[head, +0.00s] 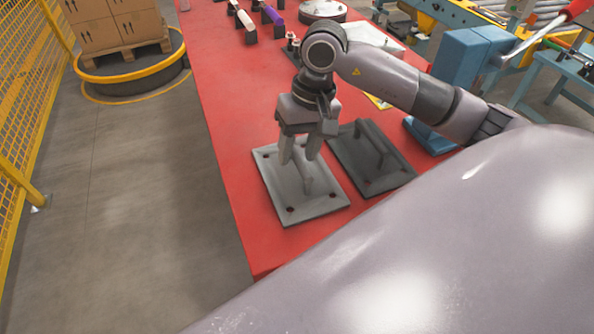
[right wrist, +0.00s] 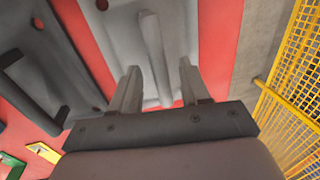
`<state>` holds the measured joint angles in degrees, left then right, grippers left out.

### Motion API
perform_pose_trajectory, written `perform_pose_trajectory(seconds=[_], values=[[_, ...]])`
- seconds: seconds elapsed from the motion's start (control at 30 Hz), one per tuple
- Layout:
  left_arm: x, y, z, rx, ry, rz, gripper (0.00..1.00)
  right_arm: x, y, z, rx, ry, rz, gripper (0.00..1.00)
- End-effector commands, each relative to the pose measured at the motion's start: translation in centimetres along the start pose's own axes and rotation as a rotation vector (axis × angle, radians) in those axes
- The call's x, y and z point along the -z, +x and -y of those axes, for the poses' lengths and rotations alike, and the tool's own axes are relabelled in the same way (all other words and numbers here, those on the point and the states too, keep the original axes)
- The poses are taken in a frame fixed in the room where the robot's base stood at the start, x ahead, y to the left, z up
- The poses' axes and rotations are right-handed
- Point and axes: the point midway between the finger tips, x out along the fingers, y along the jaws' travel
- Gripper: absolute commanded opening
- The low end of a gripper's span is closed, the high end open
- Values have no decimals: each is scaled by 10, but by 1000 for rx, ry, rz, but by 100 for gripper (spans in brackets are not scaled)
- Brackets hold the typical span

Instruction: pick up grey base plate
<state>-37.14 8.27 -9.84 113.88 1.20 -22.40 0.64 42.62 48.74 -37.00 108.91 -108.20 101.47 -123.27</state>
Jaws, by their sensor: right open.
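The grey base plate (head: 312,206) is a light grey plate with dark corner holes and a raised bar in its middle. It lies flat near the left edge of the red table, and it also shows in the right wrist view (right wrist: 178,28). My right gripper (head: 300,162) is open above it, fingers pointing down. In the right wrist view its two fingers (right wrist: 160,85) stand on either side of the plate's bar, with room between them. I cannot tell how far down the fingers reach along the bar. My left gripper is not in view.
A darker grey plate with a handle (head: 350,168) lies close on the right. The red table (head: 228,130) has several parts at its far end. A blue device (head: 465,75) stands at the right. Boxes on a pallet (head: 115,25) and yellow fencing (head: 25,100) are at the left.

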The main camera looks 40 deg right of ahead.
Motion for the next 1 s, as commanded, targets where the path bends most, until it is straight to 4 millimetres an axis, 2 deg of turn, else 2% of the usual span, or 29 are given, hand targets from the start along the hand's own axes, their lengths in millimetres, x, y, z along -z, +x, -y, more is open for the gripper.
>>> perform_pose_trajectory(seconds=[0.13,0.43,0.57,0.6,1.0], values=[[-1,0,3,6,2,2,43,0,18,0,1,2,3,46],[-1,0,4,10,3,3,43,0,23,0,0,1,-1,46],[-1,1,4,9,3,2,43,0,22,0,0,1,-1,4],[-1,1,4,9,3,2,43,0,22,0,0,1,-1,0],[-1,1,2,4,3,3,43,1,17,1,3,1,-5,0]])
